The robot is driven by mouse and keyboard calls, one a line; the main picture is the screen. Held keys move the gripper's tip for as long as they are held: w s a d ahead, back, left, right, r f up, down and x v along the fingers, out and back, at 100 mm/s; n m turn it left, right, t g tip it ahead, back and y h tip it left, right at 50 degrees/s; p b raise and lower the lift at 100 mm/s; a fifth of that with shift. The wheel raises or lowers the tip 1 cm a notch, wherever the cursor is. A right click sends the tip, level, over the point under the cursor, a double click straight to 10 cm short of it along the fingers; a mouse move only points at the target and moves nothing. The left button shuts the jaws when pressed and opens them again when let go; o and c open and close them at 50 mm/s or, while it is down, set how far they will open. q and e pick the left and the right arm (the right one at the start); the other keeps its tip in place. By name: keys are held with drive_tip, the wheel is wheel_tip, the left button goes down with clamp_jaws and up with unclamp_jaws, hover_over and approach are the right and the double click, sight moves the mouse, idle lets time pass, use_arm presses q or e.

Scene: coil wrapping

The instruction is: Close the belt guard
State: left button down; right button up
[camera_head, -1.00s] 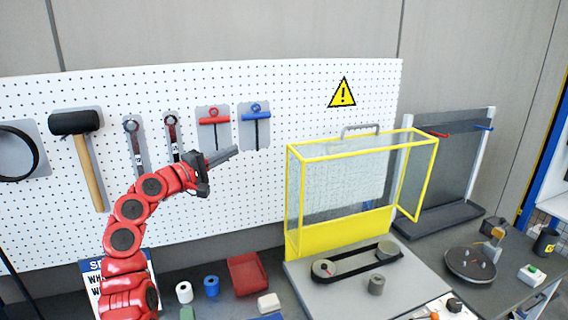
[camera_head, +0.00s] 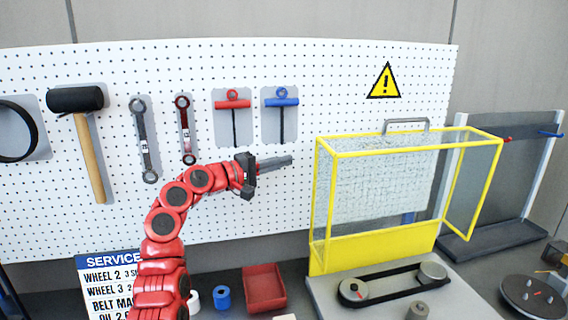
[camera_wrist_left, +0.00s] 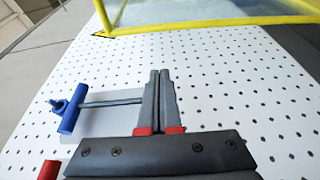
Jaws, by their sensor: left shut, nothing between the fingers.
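The belt guard (camera_head: 375,256) is a yellow frame with clear mesh panels and a grey handle (camera_head: 406,125) on top. It stands raised behind the belt (camera_head: 392,283) and its two pulleys, which are uncovered. Its yellow edge shows at the top of the left wrist view (camera_wrist_left: 205,25). My left gripper (camera_head: 290,160) is shut and empty, left of the guard and apart from it, in front of the pegboard. Its closed fingers also show in the left wrist view (camera_wrist_left: 160,75). My right gripper is not in view.
The pegboard (camera_head: 330,90) behind holds a mallet (camera_head: 90,140), wrenches and red and blue T-handle tools (camera_head: 281,97). A red bin (camera_head: 264,288) and a blue roll (camera_head: 222,297) sit on the bench. A turntable (camera_head: 530,296) is at right.

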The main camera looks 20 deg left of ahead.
use_arm(q)
drive_tip(key=w+d+p, duration=0.2)
drive_tip(key=d+p, duration=0.2)
drive_tip(key=d, duration=0.2)
drive_tip(key=shift+w+d, duration=0.2)
drive_tip(key=shift+d, duration=0.15)
idle(0.6)
